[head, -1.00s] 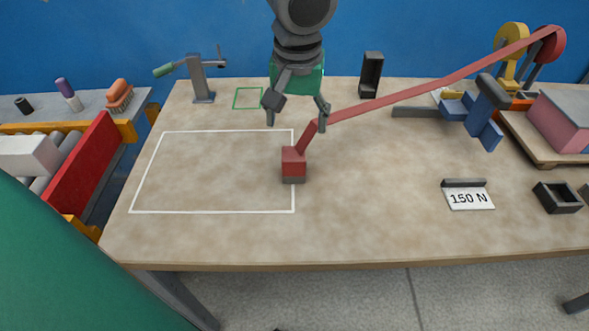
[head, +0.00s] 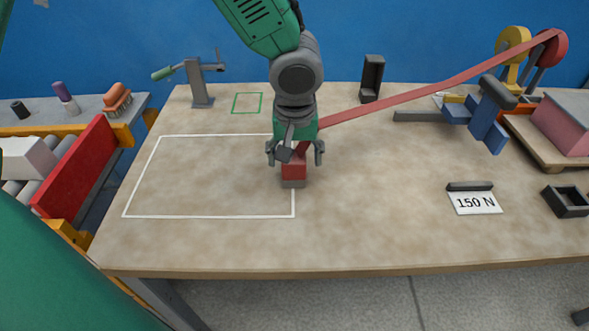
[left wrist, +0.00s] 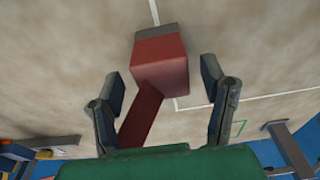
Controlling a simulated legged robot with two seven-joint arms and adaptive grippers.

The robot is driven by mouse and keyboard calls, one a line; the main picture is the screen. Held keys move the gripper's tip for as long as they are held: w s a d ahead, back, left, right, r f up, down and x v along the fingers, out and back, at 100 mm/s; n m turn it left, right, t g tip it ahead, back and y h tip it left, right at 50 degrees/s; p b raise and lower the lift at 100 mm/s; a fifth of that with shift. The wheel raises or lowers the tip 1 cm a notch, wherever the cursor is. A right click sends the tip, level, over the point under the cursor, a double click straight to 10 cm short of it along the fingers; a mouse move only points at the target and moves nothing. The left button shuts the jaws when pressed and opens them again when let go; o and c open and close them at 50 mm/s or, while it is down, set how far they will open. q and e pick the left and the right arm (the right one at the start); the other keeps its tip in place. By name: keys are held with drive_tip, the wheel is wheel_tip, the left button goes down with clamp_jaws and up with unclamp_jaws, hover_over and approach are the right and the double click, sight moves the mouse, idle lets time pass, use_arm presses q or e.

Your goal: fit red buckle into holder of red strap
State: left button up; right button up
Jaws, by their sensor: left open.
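The red buckle (head: 293,168) is a red block with a grey end, standing on the table near the right edge of the white outlined rectangle. The red strap (head: 400,100) runs from it up to a red reel (head: 553,48) at the back right. My left gripper (head: 295,156) is open above the buckle, its fingers on either side of the strap end. In the left wrist view the buckle (left wrist: 160,58) lies just beyond the open fingertips, and the strap (left wrist: 141,115) passes between the fingers. I cannot tell which part is the strap's holder. My right gripper is not in view.
A black upright holder (head: 371,78) stands at the back and a black open box (head: 566,201) at the right. A blue clamp (head: 480,115), a 150 N card (head: 475,203) and a grey stand (head: 200,85) are also on the table. The front middle is clear.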

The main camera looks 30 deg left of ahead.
sight(294, 167)
use_arm(q)
drive_tip(key=f, duration=0.3)
drive_tip(key=shift+w+a+f+b, duration=0.25)
drive_tip(key=shift+b, duration=0.05)
drive_tip(key=shift+c, duration=0.5)
drive_tip(key=c, duration=1.3)
drive_tip(key=shift+r, duration=0.1)
drive_tip(key=shift+c, duration=0.2)
wheel_tip(294, 167, up, 10)
drive_tip(key=p, duration=0.2)
drive_tip(key=shift+p, duration=0.3)
drive_tip(key=shift+s, duration=0.1)
